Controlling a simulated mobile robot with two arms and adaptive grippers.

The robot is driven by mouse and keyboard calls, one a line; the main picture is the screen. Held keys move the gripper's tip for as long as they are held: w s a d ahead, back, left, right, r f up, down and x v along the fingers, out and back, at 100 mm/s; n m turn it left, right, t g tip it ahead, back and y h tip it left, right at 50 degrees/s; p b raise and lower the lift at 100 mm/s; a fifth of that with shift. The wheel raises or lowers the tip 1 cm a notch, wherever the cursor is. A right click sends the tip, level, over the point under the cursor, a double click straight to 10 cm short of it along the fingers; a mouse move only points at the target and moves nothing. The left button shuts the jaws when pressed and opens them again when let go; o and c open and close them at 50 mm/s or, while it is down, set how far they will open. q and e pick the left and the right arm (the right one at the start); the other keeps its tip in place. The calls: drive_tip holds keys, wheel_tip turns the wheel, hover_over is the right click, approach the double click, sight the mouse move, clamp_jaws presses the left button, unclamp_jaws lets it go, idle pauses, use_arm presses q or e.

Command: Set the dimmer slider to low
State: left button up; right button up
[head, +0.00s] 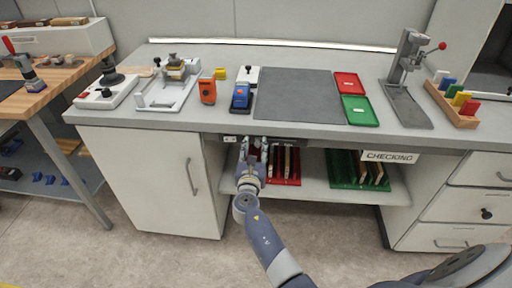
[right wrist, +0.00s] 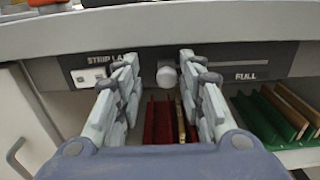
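The dimmer panel (right wrist: 245,62) is a dark strip under the bench's front edge, partly legible as "STRIP LA" at left and "FULL" at right. Its slider knob (right wrist: 166,76) is a pale round knob, left of "FULL". The "LOW" end is not readable, as my fingers cover part of the strip. My right gripper (right wrist: 158,62) is open, with one finger on each side of the knob and visible gaps to it. In the head view my right gripper (head: 254,146) is under the bench edge and hides the knob. My left gripper is not in view.
A white switch (right wrist: 88,76) sits left on the panel. Below are a red rack (head: 285,168) and a green rack (head: 350,172) holding boards on the shelf. A cabinet door (head: 150,175) stands at left. The bench edge (right wrist: 230,25) lies close above my fingers.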

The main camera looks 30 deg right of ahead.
drive_tip(key=shift+s+d, duration=0.1)
drive_tip(key=v, duration=1.2)
drive_tip(key=s+a+f+m+g+y, duration=0.25)
drive_tip(key=s+f, duration=0.25)
drive_tip(key=f, duration=0.6)
drive_tip(key=s+a+f+m+g+y+p, duration=0.15)
drive_tip(key=s+f+m, duration=0.25)
drive_tip(key=f, duration=0.8)
drive_tip(key=s+a+f+m+g+y+b, duration=0.1)
drive_tip(key=s+f+m+g+y, duration=0.3)
drive_tip(key=f, duration=0.7)
drive_tip(key=s+d+f+m+g, duration=0.1)
drive_tip(key=s+f+m, duration=0.4)
drive_tip(key=s, duration=0.6)
drive_tip(key=s+d+f+m+g+p, duration=0.1)
drive_tip(key=s+f+m, duration=0.5)
drive_tip(key=s, duration=0.6)
drive_tip(key=s+d+f+m+g+y, duration=0.1)
drive_tip(key=s+d+f+m+g, duration=0.2)
drive_tip(key=s, duration=0.8)
wheel_tip(320, 180, down, 2)
drive_tip(key=m+g, duration=0.1)
drive_tip(key=m, duration=0.2)
drive_tip(key=shift+s+f, duration=0.25)
